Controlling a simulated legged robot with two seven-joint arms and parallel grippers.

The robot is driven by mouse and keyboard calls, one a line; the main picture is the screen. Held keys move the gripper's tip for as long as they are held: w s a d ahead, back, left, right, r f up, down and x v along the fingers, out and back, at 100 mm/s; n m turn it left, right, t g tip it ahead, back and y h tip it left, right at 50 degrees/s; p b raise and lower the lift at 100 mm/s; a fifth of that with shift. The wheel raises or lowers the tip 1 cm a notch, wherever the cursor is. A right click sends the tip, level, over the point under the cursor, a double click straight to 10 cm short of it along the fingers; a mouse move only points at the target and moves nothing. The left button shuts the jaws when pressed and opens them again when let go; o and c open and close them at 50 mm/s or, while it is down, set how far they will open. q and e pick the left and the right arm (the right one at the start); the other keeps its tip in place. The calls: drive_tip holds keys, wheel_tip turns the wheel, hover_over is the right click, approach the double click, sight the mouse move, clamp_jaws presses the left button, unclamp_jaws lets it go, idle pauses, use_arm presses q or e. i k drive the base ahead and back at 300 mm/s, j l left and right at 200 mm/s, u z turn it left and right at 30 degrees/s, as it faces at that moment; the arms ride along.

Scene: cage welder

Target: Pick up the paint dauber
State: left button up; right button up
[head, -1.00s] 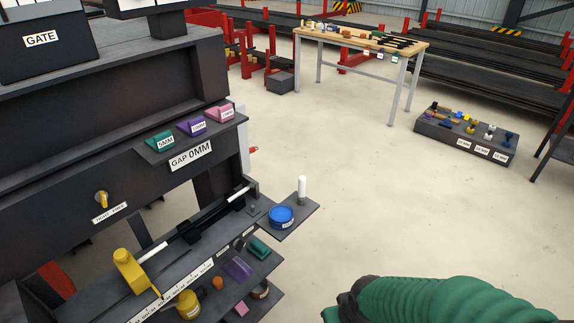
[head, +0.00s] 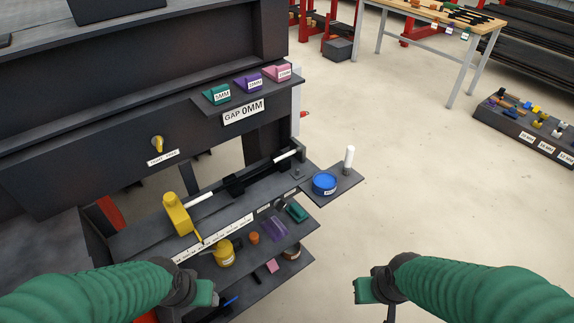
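A white upright stick with a dark base (head: 349,160), which looks like the paint dauber, stands on a small dark side shelf (head: 345,183) at the right end of the machine. A round blue pot (head: 324,182) with a label sits to its left on the same shelf. My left gripper (head: 205,294) is at the bottom left, in front of the lower shelf and well below the stick. My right gripper (head: 370,292) is at the bottom centre, over the floor and below the shelf. Neither touches the stick. The fingers are too foreshortened to show whether they are open.
The lower shelf holds a yellow pot (head: 224,252), an orange piece (head: 254,238), a purple block (head: 275,229) and a green block (head: 297,212). A yellow stop (head: 177,214) stands on the ruled rail above. The floor right of the machine is clear up to the workbench (head: 483,25).

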sight(350, 149)
drive_tip(key=u, duration=0.25)
drive_tip(key=i+l+u, duration=0.1)
drive_tip(key=l+u, duration=0.15)
drive_tip(key=u, duration=0.15)
drive_tip(key=l+u, duration=0.25)
drive_tip(key=u, duration=0.2)
drive_tip(key=l+u, duration=0.55)
drive_tip(key=u, duration=0.25)
drive_tip(key=k+l+u, duration=0.1)
drive_tip(key=l+u, duration=0.15)
drive_tip(key=u, duration=0.2)
